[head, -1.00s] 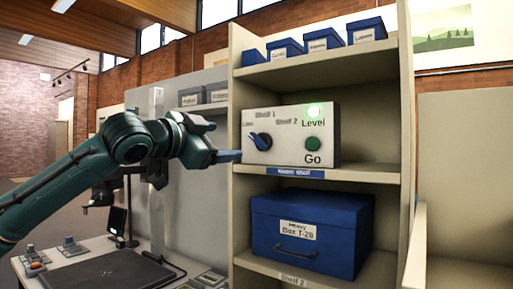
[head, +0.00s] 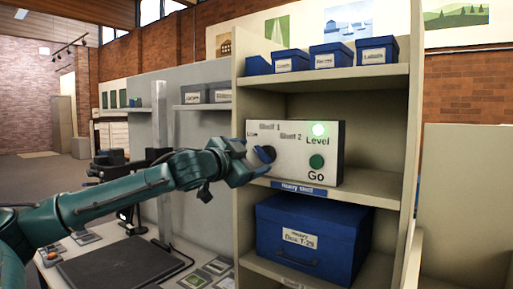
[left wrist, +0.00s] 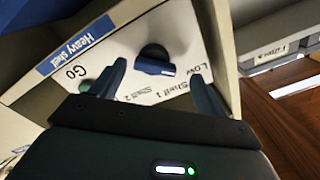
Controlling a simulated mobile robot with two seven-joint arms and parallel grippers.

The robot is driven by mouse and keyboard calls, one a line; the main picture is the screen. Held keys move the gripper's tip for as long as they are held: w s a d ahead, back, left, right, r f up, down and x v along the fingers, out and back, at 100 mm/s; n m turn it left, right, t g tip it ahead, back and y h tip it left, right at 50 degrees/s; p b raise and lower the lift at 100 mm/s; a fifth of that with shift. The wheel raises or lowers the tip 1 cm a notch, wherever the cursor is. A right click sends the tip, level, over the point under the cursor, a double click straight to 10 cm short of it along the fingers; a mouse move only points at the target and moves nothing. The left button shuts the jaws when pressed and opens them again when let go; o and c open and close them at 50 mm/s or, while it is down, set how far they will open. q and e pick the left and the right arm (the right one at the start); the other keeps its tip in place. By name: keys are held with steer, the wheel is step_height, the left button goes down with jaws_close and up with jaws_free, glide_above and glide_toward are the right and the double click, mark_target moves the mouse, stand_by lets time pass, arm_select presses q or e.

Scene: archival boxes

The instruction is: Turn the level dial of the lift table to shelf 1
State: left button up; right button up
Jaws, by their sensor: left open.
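The control box (head: 293,180) stands on the heavy shelf, with its labels Low, Shelf 1 and Shelf 2 around the level dial. The dial (left wrist: 152,52) is a dark round knob with a blue pointer bar (left wrist: 155,68); in the left wrist view the bar points toward Low. My left gripper (head: 262,164) is in front of the dial in the head view and partly hides it. In the left wrist view my left gripper (left wrist: 158,82) is open, one finger on each side of the dial, with gaps showing. My right gripper is out of view.
A blue heavy box (head: 310,237) sits on the shelf below, small blue boxes (head: 331,56) above. Shelf walls stand on both sides.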

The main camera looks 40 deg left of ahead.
mark_target(264, 154)
arm_select(q)
steer(key=shift+w+d, duration=0.2)
steer(key=shift+w, duration=0.85)
steer(key=shift+c, duration=0.4)
steer(key=c, duration=0.9)
